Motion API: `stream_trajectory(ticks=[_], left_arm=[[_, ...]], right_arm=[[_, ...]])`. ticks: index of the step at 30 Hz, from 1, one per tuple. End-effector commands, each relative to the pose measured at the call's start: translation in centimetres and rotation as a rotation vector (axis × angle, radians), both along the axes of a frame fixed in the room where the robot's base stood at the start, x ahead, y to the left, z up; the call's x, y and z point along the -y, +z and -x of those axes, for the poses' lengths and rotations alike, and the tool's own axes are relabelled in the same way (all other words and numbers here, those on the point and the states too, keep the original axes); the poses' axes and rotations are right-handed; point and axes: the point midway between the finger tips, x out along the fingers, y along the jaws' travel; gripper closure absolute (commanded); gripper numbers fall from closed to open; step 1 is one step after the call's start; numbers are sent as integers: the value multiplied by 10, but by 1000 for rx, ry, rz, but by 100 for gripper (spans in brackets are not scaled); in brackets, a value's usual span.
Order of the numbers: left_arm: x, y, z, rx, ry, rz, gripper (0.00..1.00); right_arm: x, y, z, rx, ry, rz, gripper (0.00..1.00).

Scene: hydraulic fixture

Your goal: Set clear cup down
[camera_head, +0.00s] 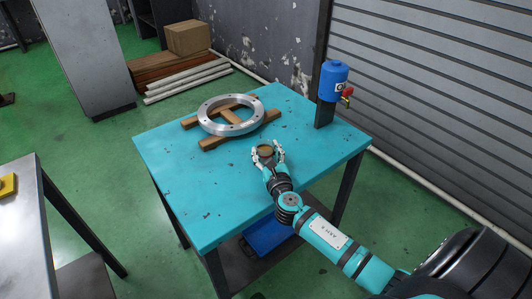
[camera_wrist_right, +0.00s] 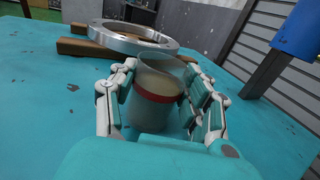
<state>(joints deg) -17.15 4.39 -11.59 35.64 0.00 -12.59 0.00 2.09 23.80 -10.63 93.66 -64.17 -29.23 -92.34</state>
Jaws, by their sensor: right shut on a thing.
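The clear cup (camera_wrist_right: 157,95) has a red band around it and looks brownish inside. In the wrist view the fingers of the right gripper (camera_wrist_right: 160,92) flank the cup, which stands about upright. The cup (camera_head: 265,151) is over the turquoise table (camera_head: 180,185) in the head view. I cannot tell whether its base touches the tabletop, as the gripper hides it. My left gripper is not in view.
A metal ring (camera_head: 203,116) rests on wooden blocks (camera_head: 213,143) behind the cup. A blue cylinder (camera_head: 333,80) is mounted on a dark post (camera_head: 323,114) at the table's right corner. The table's left part is clear. A metal bench (camera_head: 20,225) stands at left.

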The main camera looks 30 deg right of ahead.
Motion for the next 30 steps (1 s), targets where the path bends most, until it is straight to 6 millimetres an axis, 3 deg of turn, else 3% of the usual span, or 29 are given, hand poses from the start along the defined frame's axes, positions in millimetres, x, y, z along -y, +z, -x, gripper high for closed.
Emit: stream_trajectory(ticks=[2, 3, 8, 19, 30], left_arm=[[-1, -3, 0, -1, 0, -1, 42], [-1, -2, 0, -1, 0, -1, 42], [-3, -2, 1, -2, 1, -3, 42], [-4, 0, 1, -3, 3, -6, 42], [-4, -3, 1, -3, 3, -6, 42]], right_arm=[[0, -3, 0, 0, 0, 0, 90], [0, -3, 0, 0, 0, 0, 49], [0, -2, 0, 0, 0, 0, 29], [-2, -1, 4, -2, 1, 0, 29], [-25, -2, 74, -3, 2, 0, 29]])
